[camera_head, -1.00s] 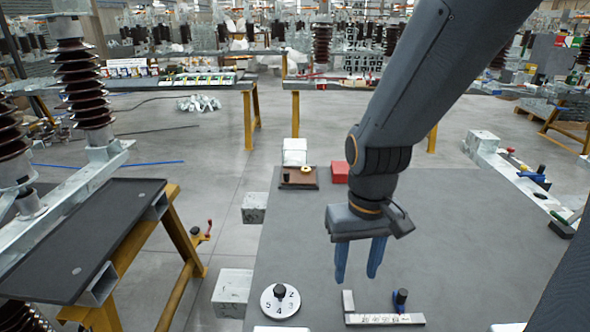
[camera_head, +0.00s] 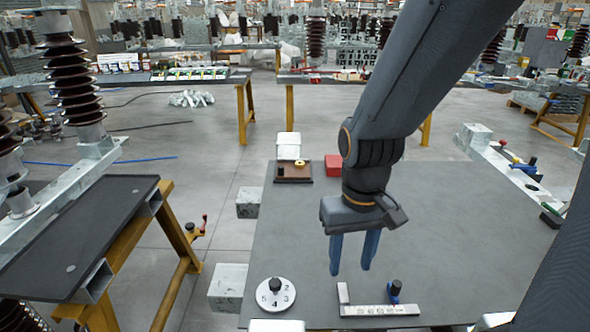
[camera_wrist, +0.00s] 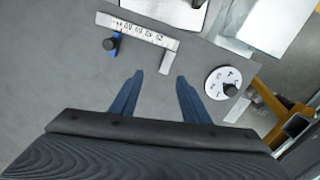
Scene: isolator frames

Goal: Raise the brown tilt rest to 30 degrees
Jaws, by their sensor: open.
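The brown tilt rest (camera_head: 306,179) is at the far left edge of the grey table in the head view. It looks low and flat, with a small dark part and a yellow ring on it; its angle is too small to read. It does not show in the wrist view. My gripper (camera_head: 350,271) hangs over the near middle of the table, fingers pointing down, well apart from the rest. Its two blue fingers are apart with nothing between them, as the wrist view (camera_wrist: 158,76) also shows.
Near my gripper are a white L-shaped scale (camera_head: 362,310) with a blue slider and dark knob (camera_head: 395,289), and a white numbered dial (camera_head: 263,289). A red block (camera_head: 333,165) is right of the rest; a white block (camera_head: 288,146) is behind it. The table's middle is clear.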

